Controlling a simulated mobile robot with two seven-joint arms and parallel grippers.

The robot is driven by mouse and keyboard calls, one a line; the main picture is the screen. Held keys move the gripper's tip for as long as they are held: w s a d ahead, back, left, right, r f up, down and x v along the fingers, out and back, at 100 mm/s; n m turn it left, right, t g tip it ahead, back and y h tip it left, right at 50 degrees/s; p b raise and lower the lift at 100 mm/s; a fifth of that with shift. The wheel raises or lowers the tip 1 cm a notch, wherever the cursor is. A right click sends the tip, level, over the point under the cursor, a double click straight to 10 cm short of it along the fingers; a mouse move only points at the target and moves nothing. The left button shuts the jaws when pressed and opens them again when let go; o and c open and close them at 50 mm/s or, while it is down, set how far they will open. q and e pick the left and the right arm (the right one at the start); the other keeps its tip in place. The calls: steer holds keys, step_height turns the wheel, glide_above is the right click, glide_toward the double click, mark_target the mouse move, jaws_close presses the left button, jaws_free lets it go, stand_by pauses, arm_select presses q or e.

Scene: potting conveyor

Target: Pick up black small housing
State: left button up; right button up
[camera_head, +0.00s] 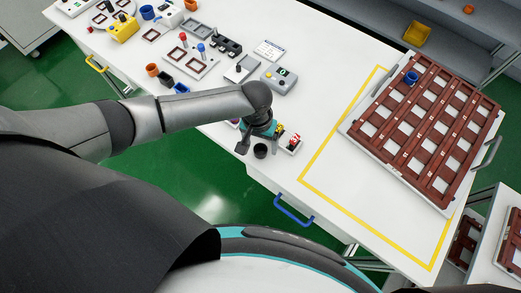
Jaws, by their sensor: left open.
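A small black round housing (260,151) stands on the white table near its front edge. My left gripper (257,141) is open and points down at the table just behind this housing, with one dark finger to the left of it. The gap between gripper and housing is hard to judge, but the housing does not look gripped. Another dark small housing (166,79) stands further left, between an orange one (152,70) and a blue one (180,88). My right gripper is out of view.
A small white block with red and yellow parts (290,143) stands right of the gripper. A brown gridded tray (436,168) holds a blue housing (411,77). The yellow-taped area (330,160) left of the tray is clear.

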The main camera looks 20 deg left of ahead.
arm_select(q)
steer(key=shift+f, duration=0.5)
jaws_close()
stand_by(0.3)
